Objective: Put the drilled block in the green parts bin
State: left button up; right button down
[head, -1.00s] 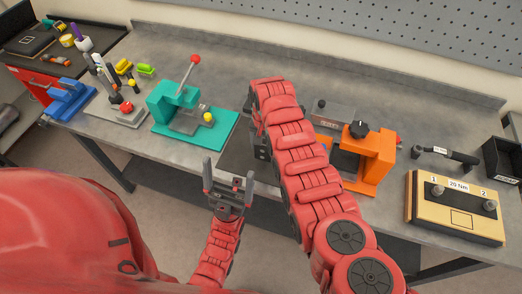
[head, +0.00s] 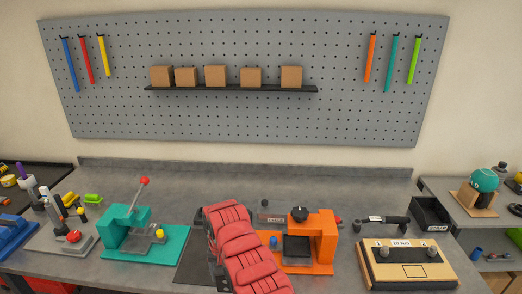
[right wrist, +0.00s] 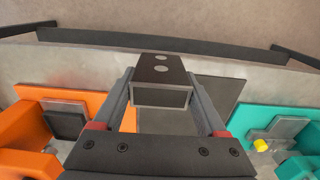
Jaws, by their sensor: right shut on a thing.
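In the right wrist view my right gripper (right wrist: 160,88) is shut on the drilled block (right wrist: 162,74), a dark block with two pale round holes in its top. The fingers press on its two sides, and it is held over the workbench. In the head view my right arm (head: 245,250) hides the block and most of that gripper. My left gripper is not in view. I cannot make out a green parts bin in these frames.
A teal lever press (head: 135,232) stands left of my right arm, an orange fixture (head: 322,240) right of it. Further right are a torque board (head: 408,265) and a black bin (head: 431,213). A pegboard (head: 240,120) with a shelf of brown boxes is behind. The back bench strip is clear.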

jog(key=w+d+r+b, duration=0.2)
jog(key=w+d+r, duration=0.1)
jog(key=d, duration=0.5)
jog(key=w+d+r+b, duration=0.1)
jog(key=w+d+r, duration=0.25)
jog(key=d, duration=0.35)
jog(key=s+d+r+b, duration=0.2)
jog(key=d+r, duration=0.1)
jog(key=d, duration=1.1)
jog(key=shift+d+r+b, duration=0.2)
jog(key=shift+b, duration=0.2)
